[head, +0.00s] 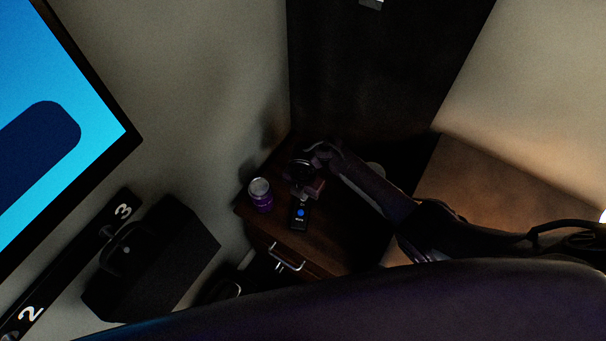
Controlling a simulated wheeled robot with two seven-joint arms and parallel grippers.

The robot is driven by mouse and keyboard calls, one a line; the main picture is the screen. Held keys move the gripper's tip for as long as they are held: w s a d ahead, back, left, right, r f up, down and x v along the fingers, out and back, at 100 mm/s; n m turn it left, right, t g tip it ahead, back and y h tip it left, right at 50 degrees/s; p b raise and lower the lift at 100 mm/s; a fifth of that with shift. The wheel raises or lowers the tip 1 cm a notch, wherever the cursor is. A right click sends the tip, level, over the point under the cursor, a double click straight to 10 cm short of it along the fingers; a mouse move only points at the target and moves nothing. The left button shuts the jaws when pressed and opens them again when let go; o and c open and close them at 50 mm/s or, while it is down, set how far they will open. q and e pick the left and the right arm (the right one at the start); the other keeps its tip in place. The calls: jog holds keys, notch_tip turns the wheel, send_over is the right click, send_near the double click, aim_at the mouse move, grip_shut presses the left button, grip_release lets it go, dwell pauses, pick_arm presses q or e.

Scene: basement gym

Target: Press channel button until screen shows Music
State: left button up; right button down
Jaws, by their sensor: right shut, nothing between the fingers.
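A screen (104,122) at the upper left shows bright blue with a dark blue rounded shape. No word can be read on the part in view. A small black remote (299,224) with a blue round button lies on a dark wooden cabinet (325,246). My right gripper (309,193) is shut and empty, just above the far end of the remote. I cannot tell whether its fingertips touch the remote. My left gripper is not in view.
A purple can (261,195) stands left of the remote, near the cabinet's edge. A metal drawer handle (287,258) is on the cabinet front. A black box (150,262) and a rail numbered 2 and 3 (72,262) are at the lower left.

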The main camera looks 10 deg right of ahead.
notch_tip(320, 180, up, 4)
jog(key=p, duration=0.3)
jog(key=shift+d+f, duration=0.1)
jog(key=shift+d, duration=0.05)
notch_tip(320, 180, up, 10)
jog(key=p, duration=0.2)
jog(key=shift+w+a, duration=0.15)
jog(key=shift+a, duration=0.05)
jog(key=shift+f, duration=0.1)
